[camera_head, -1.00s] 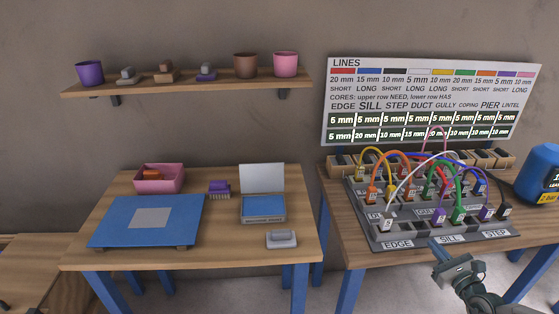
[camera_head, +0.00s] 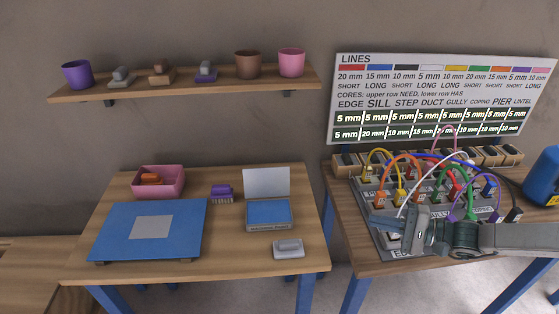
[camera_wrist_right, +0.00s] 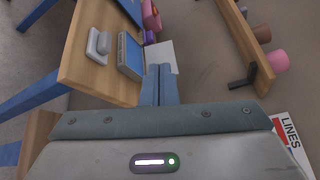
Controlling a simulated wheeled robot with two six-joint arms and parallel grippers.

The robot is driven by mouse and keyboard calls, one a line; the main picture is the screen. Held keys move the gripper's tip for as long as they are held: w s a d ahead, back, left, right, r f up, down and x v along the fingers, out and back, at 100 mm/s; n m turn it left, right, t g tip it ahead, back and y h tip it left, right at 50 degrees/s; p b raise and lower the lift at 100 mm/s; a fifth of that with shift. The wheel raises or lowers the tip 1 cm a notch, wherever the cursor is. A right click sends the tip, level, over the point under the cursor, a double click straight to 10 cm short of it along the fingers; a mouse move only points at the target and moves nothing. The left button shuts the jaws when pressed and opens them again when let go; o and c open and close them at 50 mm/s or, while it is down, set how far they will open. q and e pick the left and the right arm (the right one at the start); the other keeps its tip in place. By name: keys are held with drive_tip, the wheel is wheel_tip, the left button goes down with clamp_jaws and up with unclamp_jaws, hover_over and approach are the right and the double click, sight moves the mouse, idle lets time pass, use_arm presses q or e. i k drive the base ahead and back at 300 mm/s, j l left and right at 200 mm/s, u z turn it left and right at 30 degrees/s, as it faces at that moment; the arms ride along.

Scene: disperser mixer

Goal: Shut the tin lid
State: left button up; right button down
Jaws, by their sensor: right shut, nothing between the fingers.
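The tin (camera_head: 269,216) is a shallow grey box with a blue inside, near the right edge of the left table. Its pale lid (camera_head: 266,182) stands open, upright along the back edge. In the right wrist view the tin (camera_wrist_right: 131,55) and its lid (camera_wrist_right: 160,57) show beyond my fingers. My right gripper (camera_head: 377,222) is shut and empty, over the near left part of the cable board, to the right of the tin and apart from it. Its closed fingers also show in the wrist view (camera_wrist_right: 159,85). My left gripper is not in view.
A grey-white block (camera_head: 288,247) lies in front of the tin. A gap separates the tables.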

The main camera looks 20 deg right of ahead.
sight(274, 182)
drive_tip(key=i, duration=1.2)
